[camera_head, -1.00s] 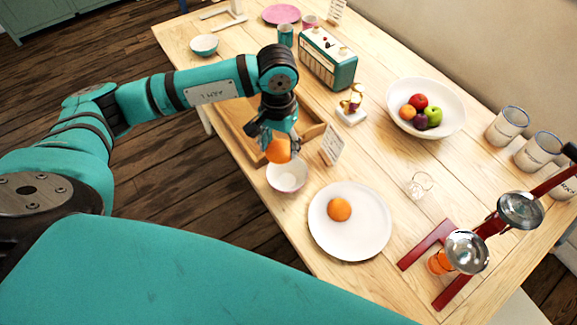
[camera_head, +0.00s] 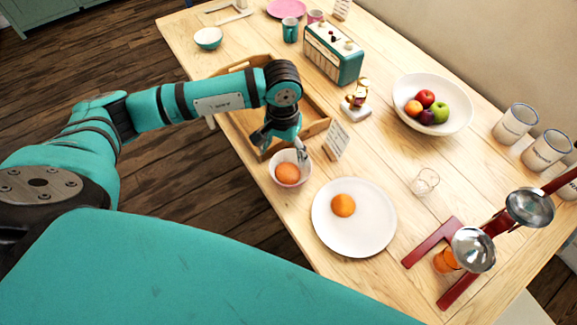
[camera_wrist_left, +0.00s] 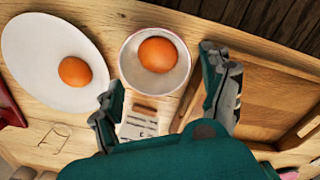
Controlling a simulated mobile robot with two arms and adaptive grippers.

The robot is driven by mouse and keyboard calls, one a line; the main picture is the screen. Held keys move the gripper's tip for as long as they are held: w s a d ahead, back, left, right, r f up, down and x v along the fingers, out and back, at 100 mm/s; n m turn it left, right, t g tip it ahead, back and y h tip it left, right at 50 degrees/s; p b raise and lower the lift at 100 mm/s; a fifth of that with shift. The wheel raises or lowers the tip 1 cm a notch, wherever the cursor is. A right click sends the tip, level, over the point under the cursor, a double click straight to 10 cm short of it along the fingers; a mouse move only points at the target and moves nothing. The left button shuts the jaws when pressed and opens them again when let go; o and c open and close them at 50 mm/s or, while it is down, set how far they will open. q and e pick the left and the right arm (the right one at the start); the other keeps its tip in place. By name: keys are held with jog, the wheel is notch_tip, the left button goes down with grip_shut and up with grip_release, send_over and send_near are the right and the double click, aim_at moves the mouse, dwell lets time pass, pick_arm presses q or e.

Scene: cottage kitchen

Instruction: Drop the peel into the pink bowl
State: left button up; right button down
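The peel, a rounded orange half (camera_head: 287,174), lies inside the small pale pinkish bowl (camera_head: 276,160) near the table's front edge. In the left wrist view the peel (camera_wrist_left: 158,54) rests in the bowl (camera_wrist_left: 128,66), clear of the fingers. My left gripper (camera_head: 281,149) is above the bowl's far side, with its fingers spread and nothing between them. The left wrist view also shows the gripper open (camera_wrist_left: 163,98). My right gripper does not show.
A white plate (camera_head: 340,235) with another orange piece (camera_head: 343,205) lies beside the bowl. A wooden tray (camera_head: 312,112) and small sign (camera_head: 336,140) are close behind. A red juicer (camera_head: 432,243), fruit bowl (camera_head: 462,115) and radio (camera_head: 333,54) stand farther off.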

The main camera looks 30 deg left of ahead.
pick_arm(q)
notch_tip(320, 180, up, 12)
dwell(0.7)
dwell(0.4)
